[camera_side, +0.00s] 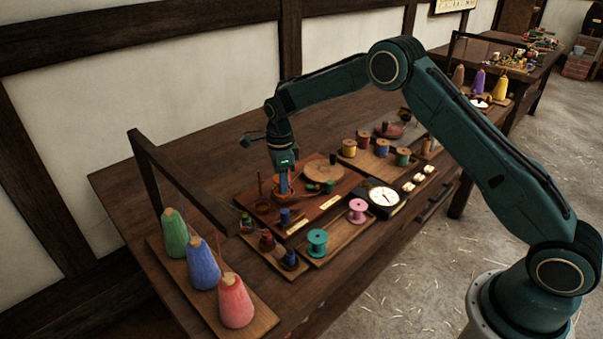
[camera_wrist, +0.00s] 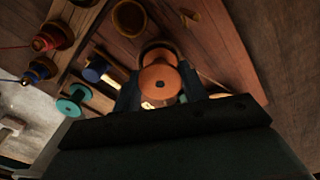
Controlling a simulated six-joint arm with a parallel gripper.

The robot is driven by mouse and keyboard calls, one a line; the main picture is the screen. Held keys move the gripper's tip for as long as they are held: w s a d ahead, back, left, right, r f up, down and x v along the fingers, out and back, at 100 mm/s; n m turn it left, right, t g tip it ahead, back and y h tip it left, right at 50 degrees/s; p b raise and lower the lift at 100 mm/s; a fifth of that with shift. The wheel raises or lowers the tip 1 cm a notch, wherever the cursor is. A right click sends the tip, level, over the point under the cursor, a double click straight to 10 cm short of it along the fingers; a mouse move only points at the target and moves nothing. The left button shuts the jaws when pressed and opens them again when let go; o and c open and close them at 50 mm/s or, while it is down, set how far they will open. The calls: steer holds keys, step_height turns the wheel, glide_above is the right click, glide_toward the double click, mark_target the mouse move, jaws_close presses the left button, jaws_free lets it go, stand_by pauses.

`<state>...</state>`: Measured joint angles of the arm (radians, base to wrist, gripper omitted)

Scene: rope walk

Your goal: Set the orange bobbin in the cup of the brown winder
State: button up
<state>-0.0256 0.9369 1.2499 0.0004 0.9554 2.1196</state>
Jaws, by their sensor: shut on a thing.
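My gripper (camera_side: 284,186) points down over the wooden winder board in the side view. It is shut on the orange bobbin (camera_wrist: 159,82), which sits between the two fingers in the wrist view. In the side view the fingers hide most of the bobbin. A dark brown round rim (camera_wrist: 158,47) shows just beyond the bobbin in the wrist view, partly covered by it. I cannot tell whether the bobbin is above that rim or within it. Another brown cup (camera_wrist: 129,17) lies beyond, and a small brown cup (camera_side: 262,205) stands left of my gripper in the side view.
A blue bobbin (camera_side: 285,215), teal bobbin (camera_side: 317,243) and pink bobbin (camera_side: 357,210) stand in front. A round wooden disc (camera_side: 322,172) and a dial (camera_side: 384,196) are to the right. Thread cones (camera_side: 202,263) under a dark frame (camera_side: 178,172) stand at left.

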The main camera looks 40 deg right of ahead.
steer(key=shift+f, duration=0.1)
stand_by(0.5)
steer(key=o, duration=1.2)
steer(key=shift+o, duration=0.2)
steer(key=shift+r, duration=4.05)
